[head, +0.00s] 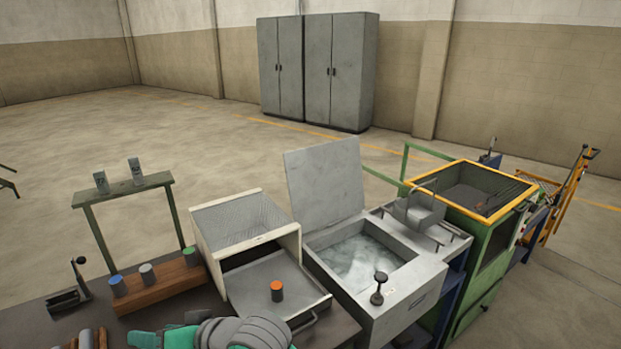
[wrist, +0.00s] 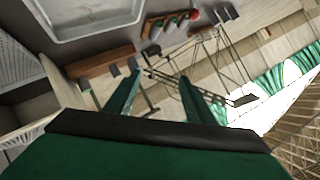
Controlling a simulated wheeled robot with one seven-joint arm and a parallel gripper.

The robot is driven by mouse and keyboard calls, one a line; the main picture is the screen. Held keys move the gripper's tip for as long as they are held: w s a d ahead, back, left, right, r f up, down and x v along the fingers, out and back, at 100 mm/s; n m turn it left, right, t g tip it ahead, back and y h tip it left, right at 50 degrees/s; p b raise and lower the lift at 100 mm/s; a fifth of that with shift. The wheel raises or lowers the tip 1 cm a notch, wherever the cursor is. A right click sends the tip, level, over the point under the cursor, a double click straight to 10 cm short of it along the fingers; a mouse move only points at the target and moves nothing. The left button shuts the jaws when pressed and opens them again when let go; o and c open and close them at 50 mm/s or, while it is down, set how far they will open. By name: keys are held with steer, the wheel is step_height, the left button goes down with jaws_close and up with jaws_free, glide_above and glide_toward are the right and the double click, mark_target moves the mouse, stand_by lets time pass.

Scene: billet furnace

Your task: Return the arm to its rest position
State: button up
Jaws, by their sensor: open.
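My arm shows at the bottom edge of the head view, as grey and teal links low over the bench (head: 45,331). In the wrist view my gripper (wrist: 161,80) has its two green fingers spread apart, with nothing held between them. Beyond the fingers the wrist view shows a wooden block (wrist: 100,58), a rack of thin bars and a strip of floor. I cannot tell how far the fingers are from these things.
A wooden rack (head: 160,285) holds blue-, grey- and green-topped cylinders. An open-lidded water tank (head: 405,300) and a green machine (head: 470,250) stand to the right. Open floor lies behind.

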steer(key=w+d+f+m+t+h, duration=0.2)
steer(key=d+f+m+t, duration=0.55)
steer(key=m+t, duration=0.35)
steer(key=s+d+f+m+t+h, duration=0.1)
steer(key=s+d+f+m+h, duration=0.1)
steer(key=s+d+f+h, duration=0.65)
steer(key=s+d+f+n, duration=0.2)
steer(key=s+d, duration=0.2)
steer(key=s, duration=0.3)
steer(key=s+d+f+n+h, duration=0.1)
steer(key=s+d+f+n, duration=0.1)
steer(key=s+d, duration=0.2)
steer(key=s+d+f+n+g, duration=0.1)
steer(key=s+d, duration=0.3)
steer(key=s, duration=0.7)
steer(key=shift+d+f+n+h, duration=0.3)
steer(key=shift+f+n+h, duration=0.05)
steer(key=shift+f+n, duration=0.55)
